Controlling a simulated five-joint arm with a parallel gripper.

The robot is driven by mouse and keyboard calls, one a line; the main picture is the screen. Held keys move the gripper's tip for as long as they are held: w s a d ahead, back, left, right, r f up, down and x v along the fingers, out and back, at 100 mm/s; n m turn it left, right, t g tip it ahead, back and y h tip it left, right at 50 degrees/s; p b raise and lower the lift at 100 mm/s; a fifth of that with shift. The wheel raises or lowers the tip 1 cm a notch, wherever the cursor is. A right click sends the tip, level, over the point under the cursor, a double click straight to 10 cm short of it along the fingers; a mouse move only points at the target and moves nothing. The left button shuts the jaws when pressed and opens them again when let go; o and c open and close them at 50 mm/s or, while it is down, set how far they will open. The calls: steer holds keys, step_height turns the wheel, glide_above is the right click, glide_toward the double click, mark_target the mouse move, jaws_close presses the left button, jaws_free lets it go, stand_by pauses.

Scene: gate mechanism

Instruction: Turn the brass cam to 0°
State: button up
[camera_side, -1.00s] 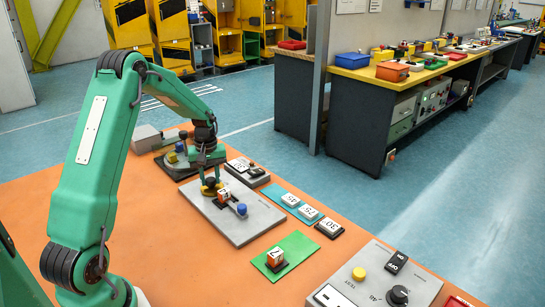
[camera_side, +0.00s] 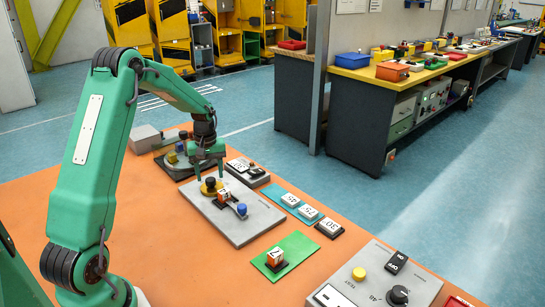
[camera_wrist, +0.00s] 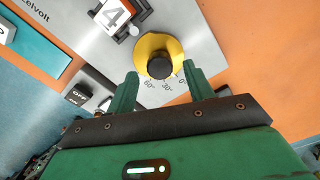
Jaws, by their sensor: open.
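The brass cam (camera_side: 210,187) is a yellow disc with a dark knob, on a grey plate (camera_side: 244,233). In the wrist view the cam (camera_wrist: 159,54) sits above degree marks 60, 30 and 0 printed on the plate; its exact angle is hard to tell. My gripper (camera_side: 208,168) is open and empty above the cam, apart from it. In the wrist view its two green fingers (camera_wrist: 161,84) stand on either side below the cam.
A blue knob (camera_side: 241,209) stands on the plate. A green mat (camera_side: 300,246) with a numbered block is in front. Number tiles (camera_side: 308,212) lie to the right. A grey switch unit (camera_side: 247,170) is behind. Orange table between the mat and my arm is clear.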

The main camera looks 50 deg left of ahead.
mark_target(210, 179)
steer(key=shift+r, duration=3)
steer(key=shift+d+r, duration=0.35)
steer(key=shift+r, duration=0.05)
steer(key=s+d+r+m+t, duration=0.1)
steer(key=s+d+r+m, duration=0.2)
steer(key=d+r, duration=0.3)
steer(key=s+d+r+m+t, duration=0.1)
steer(key=s+d+r+m, duration=0.3)
steer(key=d, duration=0.5)
steer(key=s+d+r+m+t, duration=0.2)
steer(key=s+d+m, duration=0.3)
steer(key=s+d, duration=0.6)
steer(key=shift+s+m+t, duration=0.4)
steer(key=shift+s+t, duration=0.2)
steer(key=shift+t, duration=0.2)
